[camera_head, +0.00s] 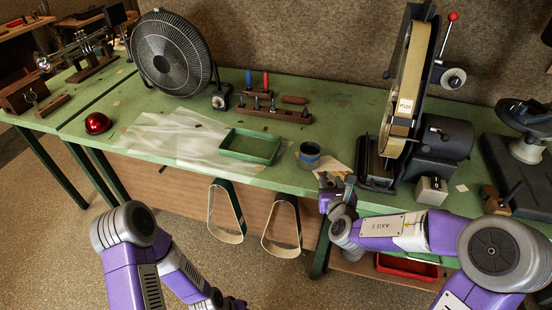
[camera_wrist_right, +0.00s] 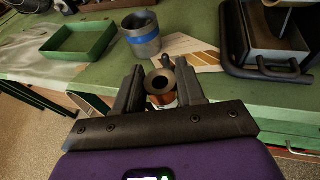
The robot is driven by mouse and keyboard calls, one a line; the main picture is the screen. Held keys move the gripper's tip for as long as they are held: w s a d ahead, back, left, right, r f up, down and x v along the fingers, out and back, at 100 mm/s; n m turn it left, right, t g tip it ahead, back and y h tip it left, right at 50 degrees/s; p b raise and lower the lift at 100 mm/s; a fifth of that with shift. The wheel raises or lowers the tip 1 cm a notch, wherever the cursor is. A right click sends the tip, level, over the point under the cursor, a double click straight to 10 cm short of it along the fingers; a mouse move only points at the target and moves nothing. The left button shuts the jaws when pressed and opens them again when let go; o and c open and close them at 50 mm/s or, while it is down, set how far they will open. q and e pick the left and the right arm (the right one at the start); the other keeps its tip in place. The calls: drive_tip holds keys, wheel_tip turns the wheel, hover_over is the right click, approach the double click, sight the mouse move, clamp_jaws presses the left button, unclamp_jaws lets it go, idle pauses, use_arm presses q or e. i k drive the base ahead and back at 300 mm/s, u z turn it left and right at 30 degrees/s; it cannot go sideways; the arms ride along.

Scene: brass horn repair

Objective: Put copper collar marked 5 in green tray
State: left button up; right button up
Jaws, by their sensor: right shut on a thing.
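My right gripper (camera_head: 328,178) is at the front edge of the green bench, in front of the grey cup. In the right wrist view its fingers (camera_wrist_right: 160,88) are shut on a small copper collar (camera_wrist_right: 164,99), with a dark flared rim and a round hole facing the camera. No number is readable on it. The green tray (camera_head: 250,157) is empty and lies on the bench, left of the right gripper; it also shows in the right wrist view (camera_wrist_right: 80,54).
A grey cup with a blue band (camera_head: 309,156) stands right of the tray, near sanding sheets (camera_head: 333,168). A belt sander (camera_head: 405,100) stands further right. A wooden tool rack (camera_head: 275,112) is behind the tray. A red dome (camera_head: 98,123) and clear plastic sheet (camera_head: 165,135) lie left.

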sight(256, 154)
drive_tip(key=u, duration=3)
drive_tip(key=k, duration=0.9)
drive_tip(key=z, duration=1.8)
drive_tip(key=i, duration=1)
drive_tip(key=z, duration=0.05)
